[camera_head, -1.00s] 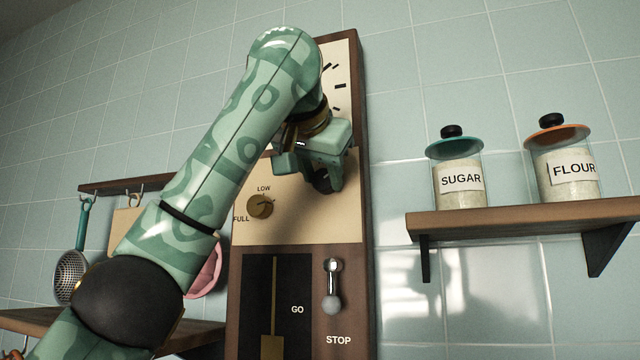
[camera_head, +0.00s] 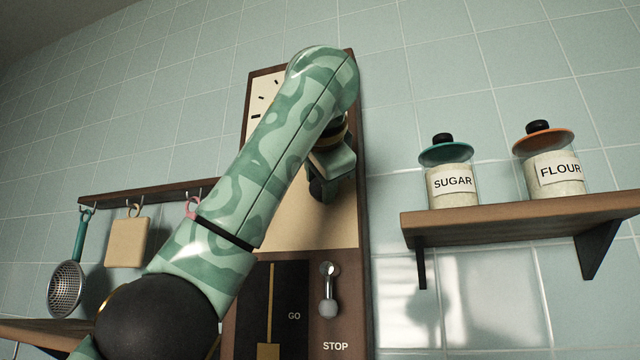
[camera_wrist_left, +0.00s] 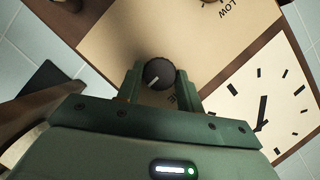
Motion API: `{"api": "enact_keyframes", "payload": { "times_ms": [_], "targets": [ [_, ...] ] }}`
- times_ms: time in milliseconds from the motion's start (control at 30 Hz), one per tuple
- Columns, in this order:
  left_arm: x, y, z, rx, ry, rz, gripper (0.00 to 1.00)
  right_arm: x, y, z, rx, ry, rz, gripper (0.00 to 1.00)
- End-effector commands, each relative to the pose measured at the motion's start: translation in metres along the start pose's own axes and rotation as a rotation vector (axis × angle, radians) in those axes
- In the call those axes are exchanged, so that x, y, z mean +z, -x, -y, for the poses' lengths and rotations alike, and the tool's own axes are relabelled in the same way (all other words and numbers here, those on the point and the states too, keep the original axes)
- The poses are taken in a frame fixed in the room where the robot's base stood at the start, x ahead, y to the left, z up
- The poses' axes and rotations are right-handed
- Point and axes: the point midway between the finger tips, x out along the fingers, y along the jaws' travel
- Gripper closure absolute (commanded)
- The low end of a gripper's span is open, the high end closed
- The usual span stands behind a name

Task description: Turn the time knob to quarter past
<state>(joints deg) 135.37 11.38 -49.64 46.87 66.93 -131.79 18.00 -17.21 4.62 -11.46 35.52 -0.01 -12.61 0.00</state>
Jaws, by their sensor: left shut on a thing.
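The clock face (camera_wrist_left: 268,108) shows dark marks and a dark hand. In the head view my arm covers most of the clock face (camera_head: 262,88). My right gripper is not in view.
At right a shelf (camera_head: 520,212) holds sugar (camera_head: 453,186) and flour (camera_head: 560,172) jars. A strainer (camera_head: 66,288) and board (camera_head: 128,243) hang at left.

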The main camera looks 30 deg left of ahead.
Motion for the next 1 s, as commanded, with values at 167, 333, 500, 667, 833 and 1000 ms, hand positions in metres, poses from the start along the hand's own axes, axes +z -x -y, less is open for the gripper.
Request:
{"api": "enact_keyframes", "payload": {
  "times_ms": [167,333,500,667,833,1000],
  "targets": [
    [-0.001,-0.001,-0.002,0.001,-0.011,0.0,0.86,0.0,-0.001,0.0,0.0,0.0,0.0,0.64],
    [-0.001,-0.001,-0.002,0.001,-0.011,0.0,0.86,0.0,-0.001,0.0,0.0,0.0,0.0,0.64],
    [-0.001,-0.001,-0.002,0.001,-0.011,0.0,0.44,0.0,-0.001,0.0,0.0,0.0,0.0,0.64],
    [0.0,-0.001,-0.001,0.0,-0.009,0.0,0.42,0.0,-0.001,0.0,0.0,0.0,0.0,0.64],
    [0.0,0.002,-0.001,-0.001,-0.008,-0.001,0.42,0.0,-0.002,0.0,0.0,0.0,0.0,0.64],
    [0.0,0.024,-0.004,-0.001,-0.008,-0.004,0.42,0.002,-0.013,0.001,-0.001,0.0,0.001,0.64]
  ]
}}
